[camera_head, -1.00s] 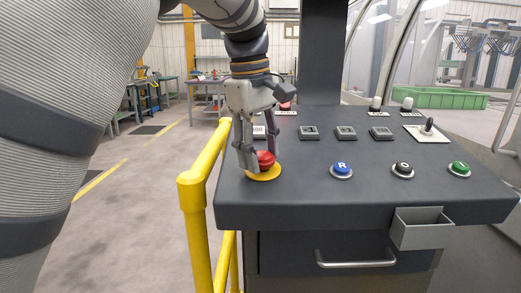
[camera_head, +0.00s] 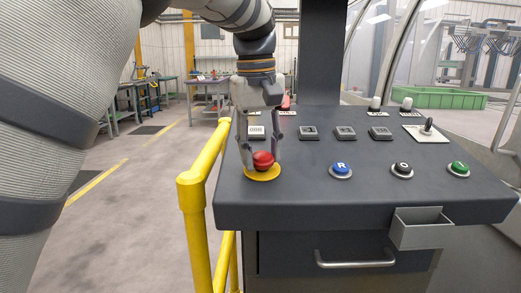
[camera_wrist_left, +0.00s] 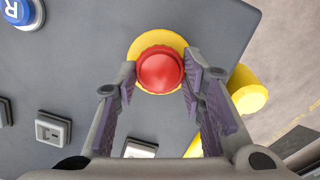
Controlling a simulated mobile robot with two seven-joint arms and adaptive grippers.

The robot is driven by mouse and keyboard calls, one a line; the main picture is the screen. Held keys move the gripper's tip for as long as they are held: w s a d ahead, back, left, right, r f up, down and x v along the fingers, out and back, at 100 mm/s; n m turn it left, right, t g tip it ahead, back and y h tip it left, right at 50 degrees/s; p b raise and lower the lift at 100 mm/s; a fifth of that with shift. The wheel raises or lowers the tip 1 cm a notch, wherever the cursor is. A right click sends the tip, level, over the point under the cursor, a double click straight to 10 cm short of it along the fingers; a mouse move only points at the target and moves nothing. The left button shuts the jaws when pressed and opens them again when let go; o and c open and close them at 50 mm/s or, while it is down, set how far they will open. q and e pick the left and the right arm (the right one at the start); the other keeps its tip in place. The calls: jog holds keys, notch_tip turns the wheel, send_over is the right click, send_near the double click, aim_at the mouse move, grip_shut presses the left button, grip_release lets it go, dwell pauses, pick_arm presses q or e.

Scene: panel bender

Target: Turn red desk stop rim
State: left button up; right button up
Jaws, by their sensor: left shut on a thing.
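The red desk stop button (camera_head: 263,160) sits on a round yellow base (camera_head: 262,175) at the front left of the dark console top. My left gripper (camera_head: 262,158) points down over it, with one finger on each side of the red rim. In the left wrist view the red stop rim (camera_wrist_left: 160,70) lies between the fingertips of the left gripper (camera_wrist_left: 159,80), and the gripper is shut on it. The yellow base shows around the rim in that view. My right gripper is not in view.
The console (camera_head: 330,190) carries a blue R button (camera_head: 341,170), a black button (camera_head: 402,170), a green button (camera_head: 458,168), several square switches and a lever (camera_head: 428,124). A yellow railing (camera_head: 196,185) stands close at its left. A grey tray (camera_head: 420,229) hangs on its front.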

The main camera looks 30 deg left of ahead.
pick_arm(q)
jog(key=shift+d+f+m, duration=0.1)
jog(key=shift+f+m, duration=0.05)
jog(key=shift+m, duration=1.35)
